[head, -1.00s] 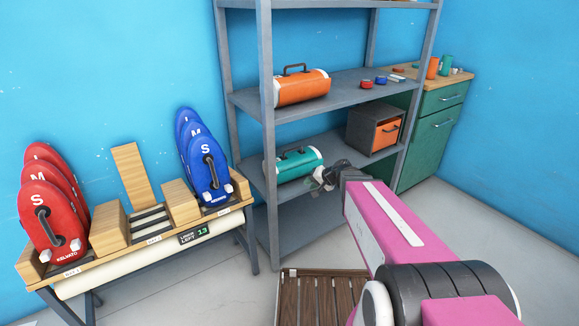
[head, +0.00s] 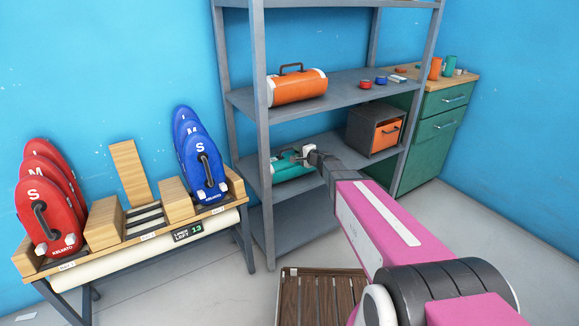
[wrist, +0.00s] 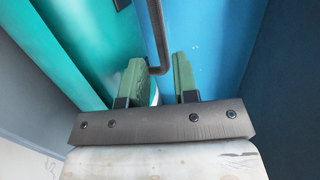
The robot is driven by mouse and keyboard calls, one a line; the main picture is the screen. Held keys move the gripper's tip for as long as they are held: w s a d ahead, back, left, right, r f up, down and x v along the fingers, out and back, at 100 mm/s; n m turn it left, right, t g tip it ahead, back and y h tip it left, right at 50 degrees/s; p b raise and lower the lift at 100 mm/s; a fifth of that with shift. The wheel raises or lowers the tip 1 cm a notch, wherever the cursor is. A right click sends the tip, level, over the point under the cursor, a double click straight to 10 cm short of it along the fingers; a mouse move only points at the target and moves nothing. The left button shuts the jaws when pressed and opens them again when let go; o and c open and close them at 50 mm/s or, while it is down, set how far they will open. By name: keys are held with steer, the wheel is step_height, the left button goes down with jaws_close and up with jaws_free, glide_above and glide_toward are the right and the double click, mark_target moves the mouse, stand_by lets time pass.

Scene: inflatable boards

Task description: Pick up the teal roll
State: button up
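The teal roll (head: 288,169) lies on the middle shelf of the grey rack, its right part hidden behind my gripper (head: 303,154). In the wrist view the roll's teal side (wrist: 75,45) fills the upper left. Its dark handle (wrist: 155,30) runs down from the top edge toward the gap between my fingers. My gripper (wrist: 158,64) is open, with one green-padded finger on each side of the handle's line. I see gaps between the handle and both pads. I cannot tell how deep the handle sits between them.
An orange roll (head: 297,87) lies on the shelf above. A rack post (head: 265,150) rises at the left. A slatted wooden platform (head: 318,297) is on the floor.

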mark_target(291, 148)
steer(key=x, duration=0.6)
jaws_close()
stand_by(1.4)
